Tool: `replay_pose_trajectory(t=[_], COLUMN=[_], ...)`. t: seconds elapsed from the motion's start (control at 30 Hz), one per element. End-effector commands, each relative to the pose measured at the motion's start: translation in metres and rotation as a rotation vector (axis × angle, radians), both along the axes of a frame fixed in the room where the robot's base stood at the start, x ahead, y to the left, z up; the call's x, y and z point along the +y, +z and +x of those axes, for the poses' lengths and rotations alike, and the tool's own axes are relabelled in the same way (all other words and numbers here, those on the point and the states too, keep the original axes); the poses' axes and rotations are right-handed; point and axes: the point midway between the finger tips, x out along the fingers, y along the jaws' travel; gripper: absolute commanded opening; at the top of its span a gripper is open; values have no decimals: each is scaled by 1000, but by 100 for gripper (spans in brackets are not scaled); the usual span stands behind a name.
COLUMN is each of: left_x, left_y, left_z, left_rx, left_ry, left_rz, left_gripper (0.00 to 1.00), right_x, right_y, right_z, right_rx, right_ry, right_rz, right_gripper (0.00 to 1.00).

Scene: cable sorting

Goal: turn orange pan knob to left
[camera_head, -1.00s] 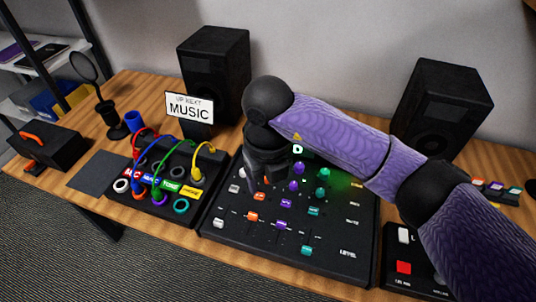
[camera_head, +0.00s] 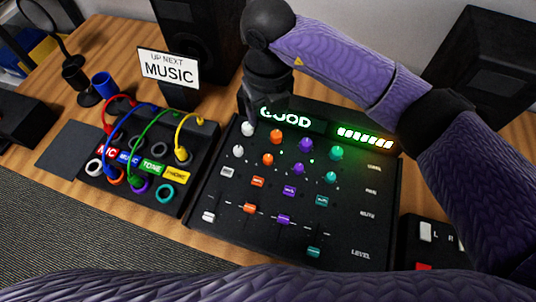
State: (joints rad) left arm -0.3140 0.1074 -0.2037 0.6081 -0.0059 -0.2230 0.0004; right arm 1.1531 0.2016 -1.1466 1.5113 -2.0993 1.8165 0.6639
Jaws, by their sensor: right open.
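The black mixer panel (camera_head: 345,225) lies in the middle of the head view with rows of white, orange, purple and teal controls. Two round orange knobs show: an upper one (camera_head: 276,136) and a lower one (camera_head: 268,160) in the second knob row. The row labels are too small to read surely. My right gripper (camera_head: 264,112) points down at the panel's back left edge, behind the orange knobs, open and apparently empty. It covers part of the lit display, which shows "GOOD". My left gripper is not in view; a purple sleeve of mine crosses the bottom edge.
A black patch box (camera_head: 110,184) with coloured cables stands left of the mixer. A "MUSIC" sign (camera_head: 168,68) stands behind. Speakers (camera_head: 470,80) stand at the back. A smaller box with a red button (camera_head: 424,267) is at the right.

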Motion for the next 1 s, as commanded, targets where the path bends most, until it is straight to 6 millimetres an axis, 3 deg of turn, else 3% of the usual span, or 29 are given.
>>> replay_pose_trajectory(t=[0.03,0.3,0.47,0.8,1.0], left_x=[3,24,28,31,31], left_y=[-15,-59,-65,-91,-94], left_z=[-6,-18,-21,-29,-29], left_rx=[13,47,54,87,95], left_ry=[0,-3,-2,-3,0], left_rz=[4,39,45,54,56], left_gripper=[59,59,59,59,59], right_x=[0,0,0,0,0], right_y=[-17,-71,-86,-161,-171], right_z=[0,1,0,1,1], right_rx=[7,28,32,31,28], right_ry=[0,0,0,-1,0], right_rz=[0,0,-1,0,0], right_gripper=[69,69,69,69,69])
